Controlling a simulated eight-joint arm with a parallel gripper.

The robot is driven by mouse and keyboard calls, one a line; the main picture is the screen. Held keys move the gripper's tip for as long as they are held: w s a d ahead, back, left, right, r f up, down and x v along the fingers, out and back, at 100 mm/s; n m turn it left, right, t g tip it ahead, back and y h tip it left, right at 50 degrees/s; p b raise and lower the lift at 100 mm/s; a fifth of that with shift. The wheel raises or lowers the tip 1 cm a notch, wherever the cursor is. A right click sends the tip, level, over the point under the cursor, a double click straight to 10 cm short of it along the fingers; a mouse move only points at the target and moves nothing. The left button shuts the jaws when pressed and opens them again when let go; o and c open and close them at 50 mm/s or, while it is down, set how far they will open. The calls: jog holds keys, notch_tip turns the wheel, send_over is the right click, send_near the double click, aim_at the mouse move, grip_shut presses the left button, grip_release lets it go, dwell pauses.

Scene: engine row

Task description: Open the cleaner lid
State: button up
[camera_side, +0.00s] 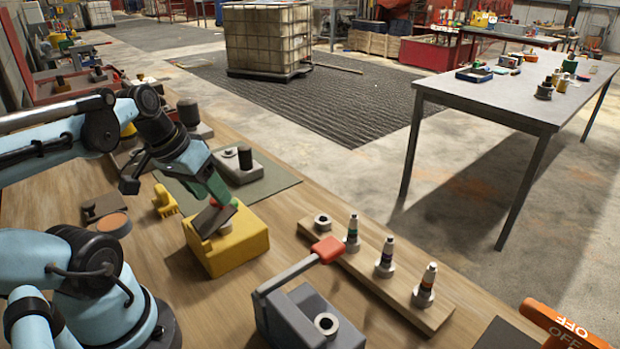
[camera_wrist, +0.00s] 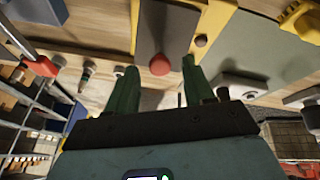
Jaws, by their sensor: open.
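A yellow block-shaped box (camera_side: 236,243), which I take for the cleaner, stands on the wooden bench. Its dark flat lid (camera_side: 214,220) looks tilted on the left part of its top. In the wrist view the lid (camera_wrist: 163,28) is a dark strip between yellow edges, with a reddish-brown round knob (camera_wrist: 160,64) at its near end. My gripper (camera_side: 216,192) has green fingers and is just above the lid. In the wrist view my gripper (camera_wrist: 157,72) is open, with the knob between and slightly beyond its fingertips. I cannot tell whether a finger touches the lid.
A wooden rack (camera_side: 372,272) with several spark-plug-like parts stands right of the box. A grey block with a red-handled lever (camera_side: 327,250) is nearer the camera. A yellow clip (camera_side: 165,201) lies left, and a grey fixture (camera_side: 238,166) stands behind on a mat.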

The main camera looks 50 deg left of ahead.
jog(key=v, duration=1.1)
jog(key=shift+r, duration=0.1)
jog(key=w+m+g, duration=0.4)
jog(key=w+g, duration=0.1)
jog(key=f, duration=1.1)
jog(key=shift+w+f, duration=0.1)
jog(key=shift+w, duration=0.15)
jog(key=shift+c, duration=0.2)
grip_shut()
dwell(0.3)
